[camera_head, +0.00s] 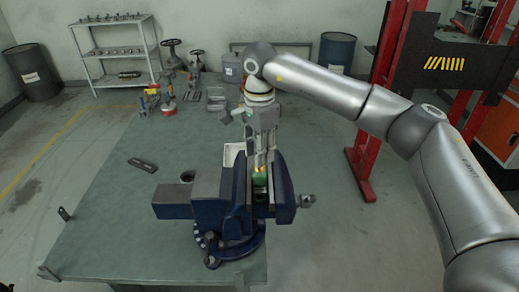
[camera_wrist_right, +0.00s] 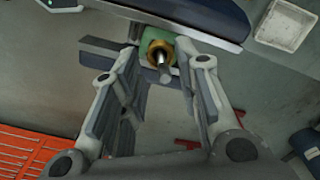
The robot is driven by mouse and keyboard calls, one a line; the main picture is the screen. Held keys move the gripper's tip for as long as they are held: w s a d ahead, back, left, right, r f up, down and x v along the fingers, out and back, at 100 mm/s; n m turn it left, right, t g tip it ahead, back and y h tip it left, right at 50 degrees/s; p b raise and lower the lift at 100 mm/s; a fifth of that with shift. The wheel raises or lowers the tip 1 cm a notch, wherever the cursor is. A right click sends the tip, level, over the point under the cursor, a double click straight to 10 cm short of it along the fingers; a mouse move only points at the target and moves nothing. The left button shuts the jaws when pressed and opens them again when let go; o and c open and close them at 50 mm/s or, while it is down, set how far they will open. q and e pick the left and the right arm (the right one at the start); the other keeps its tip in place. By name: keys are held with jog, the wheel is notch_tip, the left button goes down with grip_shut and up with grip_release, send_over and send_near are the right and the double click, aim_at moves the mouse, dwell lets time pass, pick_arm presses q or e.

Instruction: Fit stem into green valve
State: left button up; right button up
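The green valve (camera_head: 260,181) is clamped in the blue vise (camera_head: 236,203). It also shows at the top of the right wrist view (camera_wrist_right: 150,36). A grey stem (camera_wrist_right: 163,73) with a brass collar (camera_wrist_right: 158,50) stands at the valve's opening. It looks seated there, but I cannot tell how deep. My right gripper (camera_head: 262,160) points down just above the valve. In the right wrist view its two fingers (camera_wrist_right: 163,88) are spread apart, with the stem end between their tips and gaps on both sides. My left gripper is not in view.
The vise stands on a large green-grey workbench (camera_head: 130,215). A dark flat bar (camera_head: 143,164) lies left of it. Clamps, red-handled tools and valve parts (camera_head: 172,62) stand at the back, near a metal shelf (camera_head: 115,50). A red and black press (camera_head: 440,55) stands right.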

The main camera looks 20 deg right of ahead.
notch_tip(320, 180, up, 12)
dwell(0.5)
dwell(0.3)
